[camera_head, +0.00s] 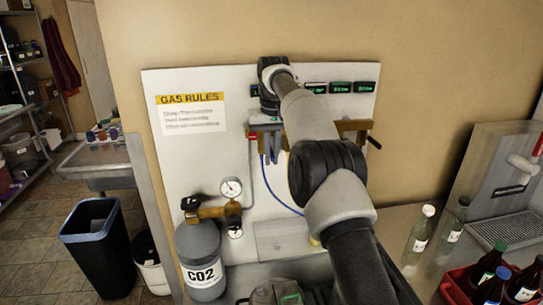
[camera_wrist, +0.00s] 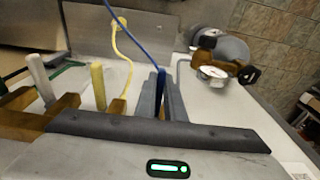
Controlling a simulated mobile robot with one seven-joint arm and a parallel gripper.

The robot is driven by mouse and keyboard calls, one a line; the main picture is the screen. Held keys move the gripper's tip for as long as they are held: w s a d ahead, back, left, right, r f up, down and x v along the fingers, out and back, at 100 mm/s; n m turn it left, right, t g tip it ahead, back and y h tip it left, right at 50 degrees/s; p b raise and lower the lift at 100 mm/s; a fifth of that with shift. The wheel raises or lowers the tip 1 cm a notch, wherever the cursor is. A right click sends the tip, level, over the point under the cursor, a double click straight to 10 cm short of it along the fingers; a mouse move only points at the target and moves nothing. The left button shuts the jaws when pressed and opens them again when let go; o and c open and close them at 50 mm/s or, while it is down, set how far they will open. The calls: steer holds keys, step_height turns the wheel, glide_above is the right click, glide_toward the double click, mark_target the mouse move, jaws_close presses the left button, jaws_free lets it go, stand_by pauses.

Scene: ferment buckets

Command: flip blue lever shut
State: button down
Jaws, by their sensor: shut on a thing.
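The blue lever (camera_wrist: 161,80) stands between my gripper's grey fingers (camera_wrist: 162,97) in the wrist view, and they are shut on it. A blue hose (camera_wrist: 128,34) shows behind it, running toward the upper left. In the head view my gripper (camera_head: 270,156) points down in front of the brass manifold (camera_head: 355,125) on the white panel. There the fingers and arm hide the blue lever. In the wrist view a yellow lever (camera_wrist: 98,87) and a whitish lever (camera_wrist: 40,80) stand on brass fittings left of my fingers, apart from them.
A CO2 cylinder (camera_head: 201,262) with a regulator and gauge (camera_head: 231,188) stands low left of the manifold. Bottles (camera_head: 420,229) and a red crate (camera_head: 460,291) are on the counter at right. A dark bin (camera_head: 98,245) stands on the floor at left.

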steer(key=c, duration=1.8)
jaws_free()
steer(key=shift+c, duration=0.2)
steer(key=shift+f, duration=0.1)
